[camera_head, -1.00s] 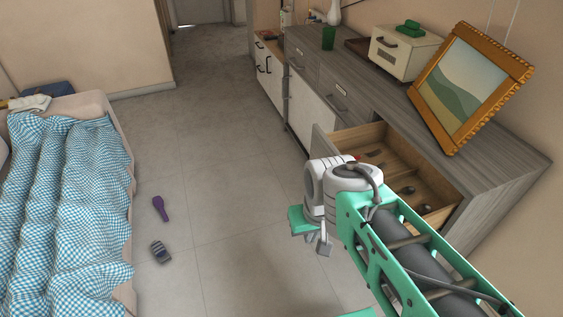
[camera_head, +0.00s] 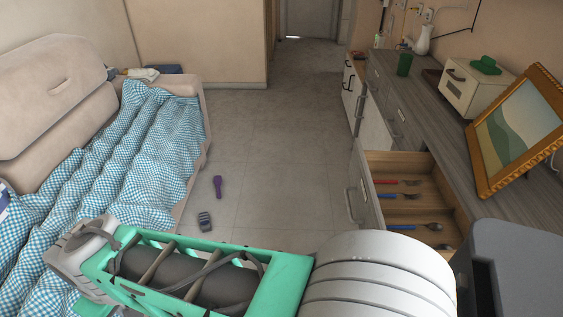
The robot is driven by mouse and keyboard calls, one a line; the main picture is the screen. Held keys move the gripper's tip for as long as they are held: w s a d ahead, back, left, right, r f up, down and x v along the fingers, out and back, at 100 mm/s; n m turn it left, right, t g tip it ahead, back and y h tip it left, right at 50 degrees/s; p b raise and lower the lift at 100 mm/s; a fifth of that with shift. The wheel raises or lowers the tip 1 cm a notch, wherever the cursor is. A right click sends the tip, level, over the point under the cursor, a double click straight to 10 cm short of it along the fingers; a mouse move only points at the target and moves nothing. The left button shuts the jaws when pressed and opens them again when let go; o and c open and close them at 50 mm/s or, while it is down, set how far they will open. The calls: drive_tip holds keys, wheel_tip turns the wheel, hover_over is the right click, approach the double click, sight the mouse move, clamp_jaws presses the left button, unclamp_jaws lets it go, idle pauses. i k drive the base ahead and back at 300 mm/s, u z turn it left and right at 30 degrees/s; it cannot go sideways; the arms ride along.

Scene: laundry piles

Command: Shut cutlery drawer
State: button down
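The cutlery drawer (camera_head: 361,186) is pulled out from the grey wooden dresser (camera_head: 447,122) at the right. Its front has a metal handle (camera_head: 351,205) and faces left. Inside lie forks and spoons, including a red-handled fork (camera_head: 396,182) and a blue-handled spoon (camera_head: 414,227), in wooden compartments. My green and white arm crosses the bottom of the view, in front of the drawer's near part, and points left, away from the drawer. My gripper is not clearly visible; it is hidden behind the arm or below the picture edge.
A framed picture (camera_head: 516,131), a cream toaster-like box (camera_head: 475,88), a green cup (camera_head: 404,63) and a white vase (camera_head: 423,40) stand on the dresser. A sofa with a checked blanket (camera_head: 134,157) is at the left. A purple object (camera_head: 217,186) and a dark object (camera_head: 205,221) lie on the open floor.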

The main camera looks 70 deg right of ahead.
sight(439, 203)
drive_tip(key=u, duration=0.6)
drive_tip(key=k, duration=0.6)
drive_tip(key=z, duration=1.5)
drive_tip(key=i, duration=0.5)
drive_tip(key=u, duration=0.05)
